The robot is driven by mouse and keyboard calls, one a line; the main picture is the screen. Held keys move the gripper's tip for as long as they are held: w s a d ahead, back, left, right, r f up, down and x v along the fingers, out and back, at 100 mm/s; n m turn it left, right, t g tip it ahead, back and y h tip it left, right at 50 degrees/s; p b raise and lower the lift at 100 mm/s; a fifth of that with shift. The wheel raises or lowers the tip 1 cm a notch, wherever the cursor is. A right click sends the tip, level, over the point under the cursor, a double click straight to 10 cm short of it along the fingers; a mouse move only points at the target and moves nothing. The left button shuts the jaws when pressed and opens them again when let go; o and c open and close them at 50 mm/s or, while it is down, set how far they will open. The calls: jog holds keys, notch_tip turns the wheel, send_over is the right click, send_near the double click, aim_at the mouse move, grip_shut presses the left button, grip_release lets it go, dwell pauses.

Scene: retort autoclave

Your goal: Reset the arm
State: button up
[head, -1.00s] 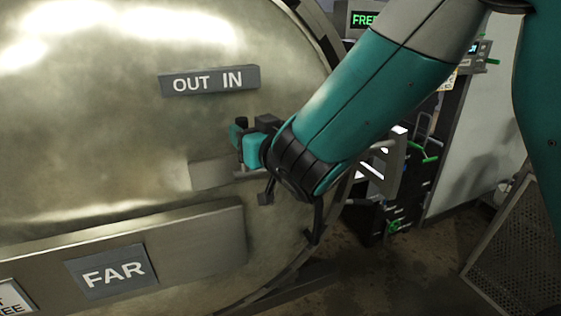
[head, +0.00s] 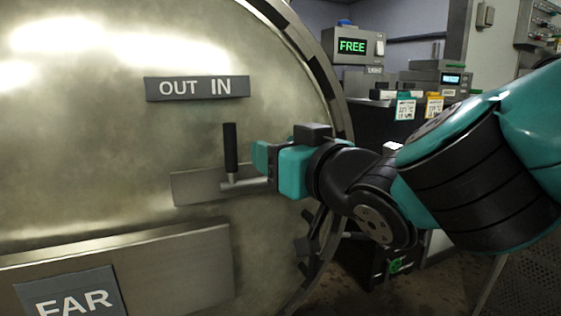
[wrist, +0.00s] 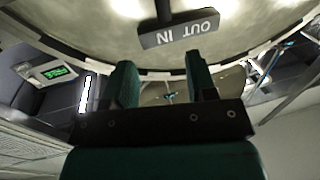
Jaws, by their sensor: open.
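My gripper (head: 262,158) is open in front of the big round metal door (head: 80,150) in the head view. A lever with a black upright grip (head: 230,148) and a metal bar (head: 243,184) stands just left of my fingertips. The grip looks clear of the fingers; part of the bar is hidden behind my gripper. In the wrist view, my two teal fingers (wrist: 161,80) are spread with nothing held between them. The OUT IN sign (head: 197,88) is above the lever and shows upside down in the wrist view (wrist: 180,34).
Right of the door's dark rim stand a box with a green FREE display (head: 352,46) and a dark cabinet with tags (head: 404,108). Dark floor shows at the lower right.

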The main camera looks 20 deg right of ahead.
jog(key=shift+d, duration=0.1)
jog(key=s+d+f+g+h+p, duration=0.2)
jog(key=s+d+f+g+p, duration=0.15)
jog(key=f+g+p, duration=0.35)
jog(key=s+r+n+g+p, duration=0.2)
jog(key=s+n+g+p, duration=0.1)
jog(key=s+g, duration=0.7)
jog(key=s, duration=0.3)
jog(key=shift+s+r, duration=0.15)
jog(key=shift+s, duration=0.25)
jog(key=shift+a, duration=0.1)
